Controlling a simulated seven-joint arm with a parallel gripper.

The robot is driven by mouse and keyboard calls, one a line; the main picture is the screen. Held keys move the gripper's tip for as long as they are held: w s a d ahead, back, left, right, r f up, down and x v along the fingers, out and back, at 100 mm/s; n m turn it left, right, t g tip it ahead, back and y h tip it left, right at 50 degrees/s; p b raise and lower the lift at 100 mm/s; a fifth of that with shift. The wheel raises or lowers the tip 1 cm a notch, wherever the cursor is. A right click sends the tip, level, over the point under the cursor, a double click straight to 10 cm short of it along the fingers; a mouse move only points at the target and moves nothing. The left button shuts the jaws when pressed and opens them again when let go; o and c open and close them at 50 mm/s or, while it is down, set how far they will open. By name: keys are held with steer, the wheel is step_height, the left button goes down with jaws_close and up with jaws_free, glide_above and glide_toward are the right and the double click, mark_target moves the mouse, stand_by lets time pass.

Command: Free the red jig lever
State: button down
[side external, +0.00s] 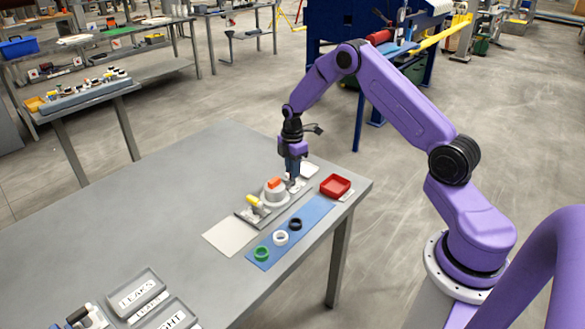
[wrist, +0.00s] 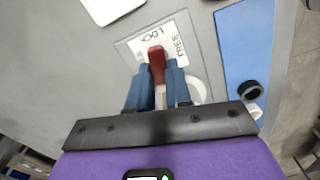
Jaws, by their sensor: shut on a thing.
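The red jig lever (wrist: 157,62) shows between my blue fingers in the wrist view. Its rounded end points toward the word LOCK on a white label plate (wrist: 136,46); the word FREE is to its right. My gripper (wrist: 160,76) is shut on the lever. In the side view my gripper (side external: 292,184) reaches down at the far end of the grey jig (side external: 246,217), beside a pale round part (side external: 275,197) with an orange piece (side external: 274,183) on top. I cannot make out the lever itself there.
A blue mat (side external: 307,219) holds green, white and black rings. A red tray (side external: 335,186) is near the table edge. The table's left side is mostly clear; labelled trays (side external: 136,293) lie at the front.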

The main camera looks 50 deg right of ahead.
steer(key=m, duration=1.1)
steer(key=shift+m, duration=2.1)
steer(key=c, duration=1)
jaws_free()
steer(key=shift+c, duration=0.2)
steer(key=shift+r, duration=0.1)
step_height(320, 180, up, 17)
steer(key=shift+r, duration=0.15)
